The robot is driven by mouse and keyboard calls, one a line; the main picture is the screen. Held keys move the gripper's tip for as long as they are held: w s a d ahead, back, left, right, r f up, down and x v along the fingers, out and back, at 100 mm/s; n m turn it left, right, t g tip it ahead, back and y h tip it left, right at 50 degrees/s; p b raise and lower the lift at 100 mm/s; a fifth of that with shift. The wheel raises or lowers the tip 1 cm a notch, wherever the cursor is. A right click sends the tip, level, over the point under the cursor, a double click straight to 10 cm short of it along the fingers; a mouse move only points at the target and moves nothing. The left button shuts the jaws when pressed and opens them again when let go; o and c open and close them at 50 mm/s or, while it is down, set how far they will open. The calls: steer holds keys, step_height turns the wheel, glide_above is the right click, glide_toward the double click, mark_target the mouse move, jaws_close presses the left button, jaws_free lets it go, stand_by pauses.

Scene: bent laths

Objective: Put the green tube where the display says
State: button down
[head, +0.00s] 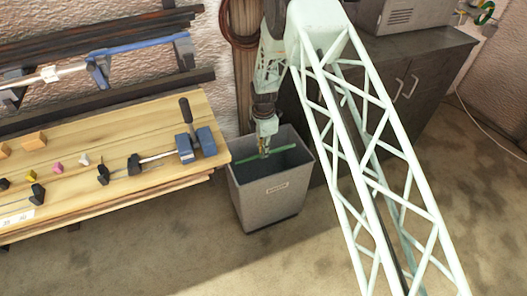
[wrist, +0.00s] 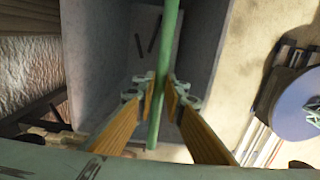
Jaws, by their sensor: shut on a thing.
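The green tube (head: 284,149) is a thin straight rod at the mouth of the grey bin (head: 268,205). My gripper (head: 265,153) points down over the bin and is shut on the tube. In the wrist view the tube (wrist: 169,40) runs lengthwise between my two fingers (wrist: 162,90), with the bin's inside (wrist: 105,60) beneath. The tube lies roughly level and crosswise in the opening; I cannot tell whether it touches the rim. The bin has a small label whose words are too small to read. I cannot make out a display.
A wooden workbench (head: 120,135) with clamps and small coloured blocks stands left of the bin. A dark cabinet (head: 425,75) stands behind, right. Dark sticks (wrist: 154,33) lie inside the bin. The floor (head: 250,265) in front is clear.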

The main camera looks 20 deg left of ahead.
steer(key=c, duration=2.6)
jaws_free()
steer(key=shift+r, duration=0.1)
step_height(320, 180, up, 12)
